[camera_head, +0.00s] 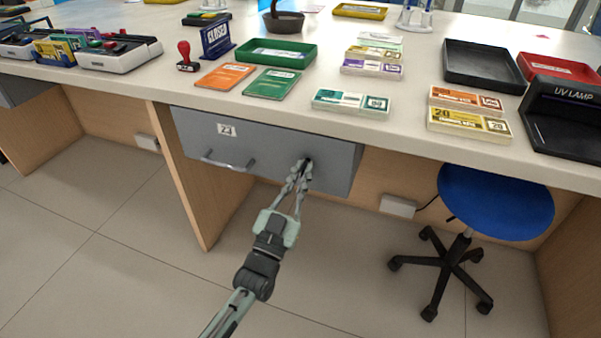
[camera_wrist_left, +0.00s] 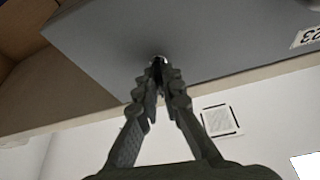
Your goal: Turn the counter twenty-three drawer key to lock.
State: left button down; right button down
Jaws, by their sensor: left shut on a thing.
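The grey drawer (camera_head: 265,150) under the counter carries a white label 23 (camera_head: 227,129) and a bar handle (camera_head: 228,164) on its left part. It looks closed. My left gripper (camera_head: 303,168) is at the right part of the drawer front. In the left wrist view, its fingertips (camera_wrist_left: 158,66) are shut together on the key at the lock, against the grey drawer front (camera_wrist_left: 200,35). The key is almost wholly hidden between the fingertips, so I cannot tell its turn angle. My right gripper is not in view.
The counter top (camera_head: 330,125) above holds banknote bundles (camera_head: 350,103), a green tray (camera_head: 275,53), black trays and a UV lamp (camera_head: 565,115). A blue stool (camera_head: 495,203) stands at the right. The floor before the drawer is clear.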

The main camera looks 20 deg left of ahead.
aim_at(302, 174)
pick_arm(q)
jog(key=shift+n+y, duration=0.4)
jog(key=shift+n, duration=1)
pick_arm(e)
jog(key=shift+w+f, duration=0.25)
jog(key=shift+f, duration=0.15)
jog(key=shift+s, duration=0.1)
pick_arm(q)
jog(key=c, duration=1.7)
grip_release()
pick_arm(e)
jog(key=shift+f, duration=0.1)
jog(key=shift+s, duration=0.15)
pick_arm(q)
jog(key=v, duration=0.4)
jog(key=shift+s+d, duration=0.1)
jog(key=shift+s, duration=0.15)
jog(key=s, duration=1)
jog(key=shift+s+r, duration=0.15)
jog(key=shift+s, duration=0.15)
